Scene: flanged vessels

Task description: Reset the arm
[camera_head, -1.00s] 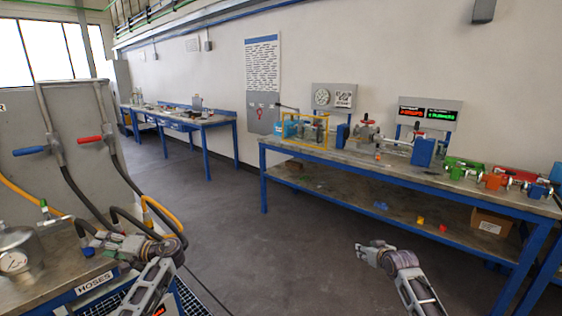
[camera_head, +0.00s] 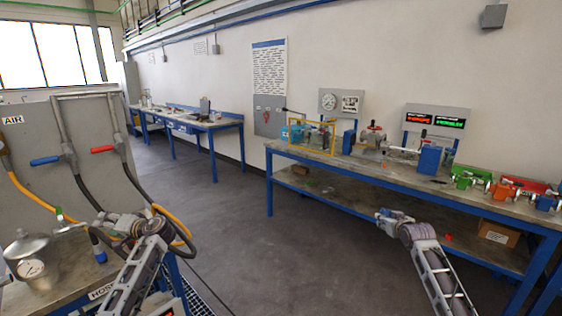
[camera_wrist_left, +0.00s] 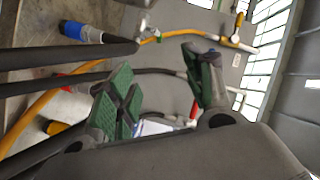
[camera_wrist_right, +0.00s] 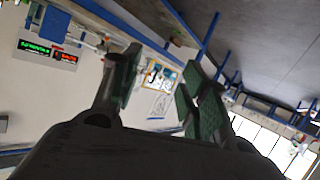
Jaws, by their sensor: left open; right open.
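My left gripper (camera_head: 108,224) is in front of the hose panel at the lower left of the head view, above the hose bench. Its green-padded fingers stand apart with nothing between them in the left wrist view (camera_wrist_left: 160,85); hoses show behind them. My right gripper (camera_head: 384,215) is in front of the long workbench in the head view, level with its lower shelf. Its fingers are also apart and empty in the right wrist view (camera_wrist_right: 157,85).
The hose panel (camera_head: 82,135) with blue and red valve handles stands at left. A metal vessel with a gauge (camera_head: 30,260) is on the bench beside it. The long workbench (camera_head: 340,163) at right carries flanged vessels and valves. Open floor (camera_head: 290,255) lies between my arms.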

